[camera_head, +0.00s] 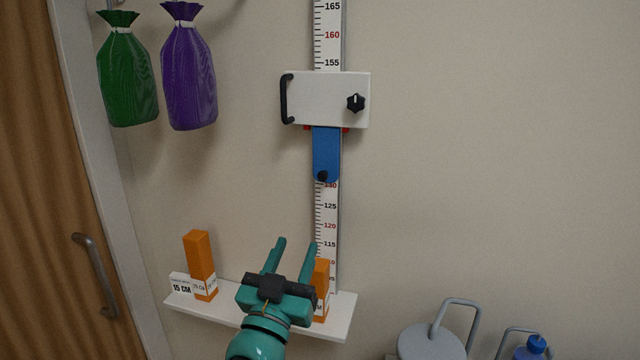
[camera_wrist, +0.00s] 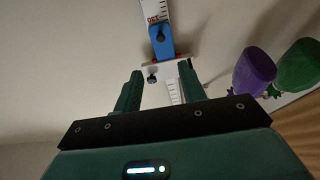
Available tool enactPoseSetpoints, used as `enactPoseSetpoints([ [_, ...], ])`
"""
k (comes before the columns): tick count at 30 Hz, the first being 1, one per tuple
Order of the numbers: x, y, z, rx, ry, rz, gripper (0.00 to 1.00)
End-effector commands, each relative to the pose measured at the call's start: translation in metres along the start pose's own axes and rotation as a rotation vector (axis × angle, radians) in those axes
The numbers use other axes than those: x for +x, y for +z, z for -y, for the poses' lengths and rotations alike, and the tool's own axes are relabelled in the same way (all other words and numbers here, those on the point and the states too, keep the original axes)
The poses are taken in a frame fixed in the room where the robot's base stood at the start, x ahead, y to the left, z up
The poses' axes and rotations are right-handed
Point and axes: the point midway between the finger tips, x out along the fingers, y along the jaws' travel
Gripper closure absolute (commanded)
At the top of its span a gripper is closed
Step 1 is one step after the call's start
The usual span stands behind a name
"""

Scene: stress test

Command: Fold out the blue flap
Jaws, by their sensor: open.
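The blue flap (camera_head: 326,150) hangs flat against the measuring scale, below a white sliding box (camera_head: 330,98). A small black knob (camera_head: 322,176) sits near the flap's lower end. In the wrist view the blue flap (camera_wrist: 161,42) shows beyond the fingers, with its dark knob on it. My gripper (camera_head: 298,244) is open and empty, below the flap and in front of the lower scale and shelf. It touches neither flap nor box. In the wrist view my gripper's fingers (camera_wrist: 160,75) stand apart.
The white shelf (camera_head: 180,305) holds orange blocks (camera_head: 200,262), one partly hidden by my gripper. Green (camera_head: 128,80) and purple (camera_head: 189,75) bags hang at upper left. A grey can (camera_head: 432,343) and a blue-capped bottle (camera_head: 533,348) stand at lower right. The wall right of the scale is clear.

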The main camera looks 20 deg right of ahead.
Motion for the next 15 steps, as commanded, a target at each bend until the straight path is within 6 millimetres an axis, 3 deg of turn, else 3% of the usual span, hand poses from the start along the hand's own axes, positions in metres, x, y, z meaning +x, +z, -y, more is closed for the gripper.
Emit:
enactPoseSetpoints([
  [15,0.091,-0.004,-0.001,-0.003,0.001,-0.001,0.59],
])
